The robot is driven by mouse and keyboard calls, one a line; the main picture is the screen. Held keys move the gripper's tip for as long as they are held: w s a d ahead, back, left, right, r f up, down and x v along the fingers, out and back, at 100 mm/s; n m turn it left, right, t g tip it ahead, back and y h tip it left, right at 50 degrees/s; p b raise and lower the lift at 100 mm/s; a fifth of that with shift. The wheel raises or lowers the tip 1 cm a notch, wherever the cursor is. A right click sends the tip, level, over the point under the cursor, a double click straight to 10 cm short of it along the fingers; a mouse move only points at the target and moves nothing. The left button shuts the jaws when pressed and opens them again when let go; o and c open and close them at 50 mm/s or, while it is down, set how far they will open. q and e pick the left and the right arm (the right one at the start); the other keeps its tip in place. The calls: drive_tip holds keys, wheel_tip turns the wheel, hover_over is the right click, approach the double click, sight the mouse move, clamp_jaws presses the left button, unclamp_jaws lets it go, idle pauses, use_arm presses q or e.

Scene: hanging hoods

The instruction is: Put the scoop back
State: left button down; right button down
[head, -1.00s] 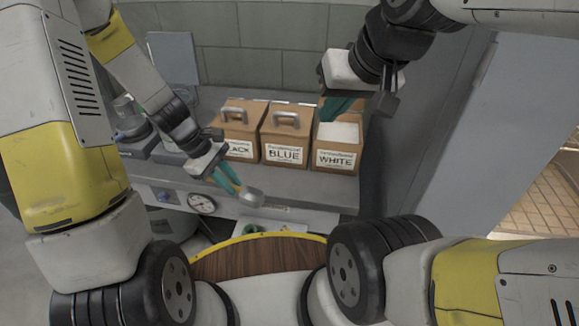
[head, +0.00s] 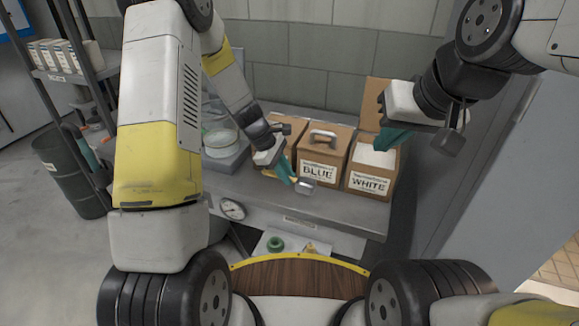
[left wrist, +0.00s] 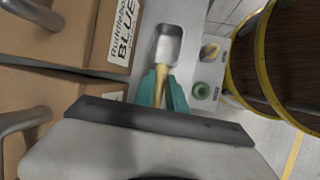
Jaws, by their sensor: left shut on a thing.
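The scoop (head: 306,187) has a metal pan and a yellowish handle. It is just in front of the BLUE box (head: 320,172); the left wrist view also shows the scoop (left wrist: 167,45), pan pointing away from me. My left gripper (head: 291,176) is shut on its handle, with teal fingers on both sides in the left wrist view (left wrist: 162,88). The WHITE box (head: 370,182) stands open, with pale contents and its lid (head: 377,97) raised. My right gripper (head: 394,138) is over the box's right side, before the lid; whether its fingers are closed is unclear.
My left arm partly hides the leftmost box. A glass dish (head: 221,138) stands left on the counter (head: 262,203). A gauge (head: 232,209) is on the counter front. A green ring (head: 275,244) lies below. A shelf and bin (head: 68,172) are at far left.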

use_arm(q)
drive_tip(key=shift+w, duration=0.3)
drive_tip(key=shift+f, duration=1.75)
drive_tip(key=shift+f, duration=0.2)
drive_tip(key=c, duration=1.4)
unclamp_jaws()
drive_tip(key=shift+o, duration=0.2)
